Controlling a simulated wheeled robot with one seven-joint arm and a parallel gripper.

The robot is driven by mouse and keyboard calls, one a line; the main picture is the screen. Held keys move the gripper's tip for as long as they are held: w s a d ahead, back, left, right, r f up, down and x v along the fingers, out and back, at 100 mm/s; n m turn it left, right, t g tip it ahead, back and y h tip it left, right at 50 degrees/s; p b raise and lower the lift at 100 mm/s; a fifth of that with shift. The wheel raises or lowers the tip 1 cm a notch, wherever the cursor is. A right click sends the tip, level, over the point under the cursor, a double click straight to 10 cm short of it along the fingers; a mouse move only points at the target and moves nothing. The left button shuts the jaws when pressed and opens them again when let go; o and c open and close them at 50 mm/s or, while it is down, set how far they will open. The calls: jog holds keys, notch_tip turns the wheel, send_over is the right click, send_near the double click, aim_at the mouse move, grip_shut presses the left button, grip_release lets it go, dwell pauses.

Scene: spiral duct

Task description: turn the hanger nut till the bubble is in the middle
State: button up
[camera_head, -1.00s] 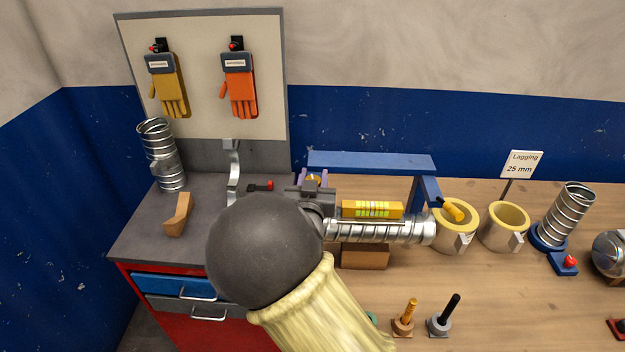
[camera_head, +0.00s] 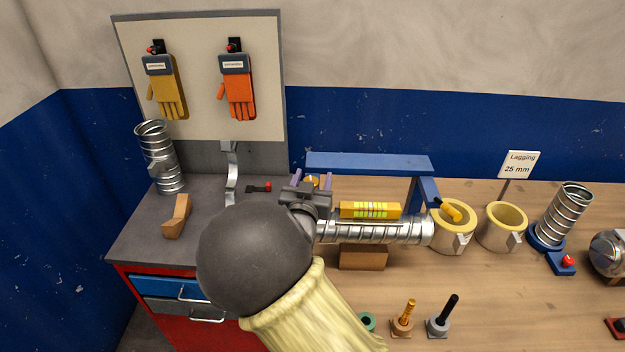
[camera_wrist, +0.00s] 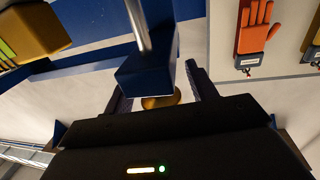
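The brass hanger nut (camera_head: 313,180) sits near the left end of the blue hanger bracket (camera_head: 370,163). In the wrist view the nut (camera_wrist: 160,101) shows just beyond the bracket's blue end block (camera_wrist: 147,72), with a metal rod at the block. My gripper (camera_head: 312,181) has its two fingers on either side of the nut, with gaps visible; it looks open. The yellow spirit level (camera_head: 370,210) lies on top of the horizontal spiral duct (camera_head: 385,232). Its vial is yellow-green with dark lines; I cannot make out the bubble's place.
A wooden block (camera_head: 363,257) is under the duct. Lagging rings (camera_head: 503,226) and an upright duct piece (camera_head: 563,214) stand to the right. Bolts (camera_head: 403,318) stand in front. A grey-topped red cabinet (camera_head: 140,235) is at left, below a board with gloves (camera_head: 237,88).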

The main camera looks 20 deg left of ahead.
jog(key=s+d+b, duration=0.1)
jog(key=s+b, duration=0.3)
jog(key=s, duration=1.3)
jog(key=shift+s+d, duration=0.2)
jog(key=shift+d, duration=0.15)
jog(key=w+d+f+g, duration=0.7)
jog(key=d+f+g, duration=0.1)
jog(key=d, duration=0.4)
jog(key=s+d+f+g, duration=0.1)
jog(key=s+d+g, duration=0.2)
jog(key=d, duration=0.6)
jog(key=s+d+f+m+g+h, duration=0.1)
jog(key=s+d+g, duration=0.3)
jog(key=s+d, duration=0.4)
jog(key=d, duration=0.2)
jog(key=shift+d+f+h, duration=0.3)
jog(key=shift+f, duration=0.05)
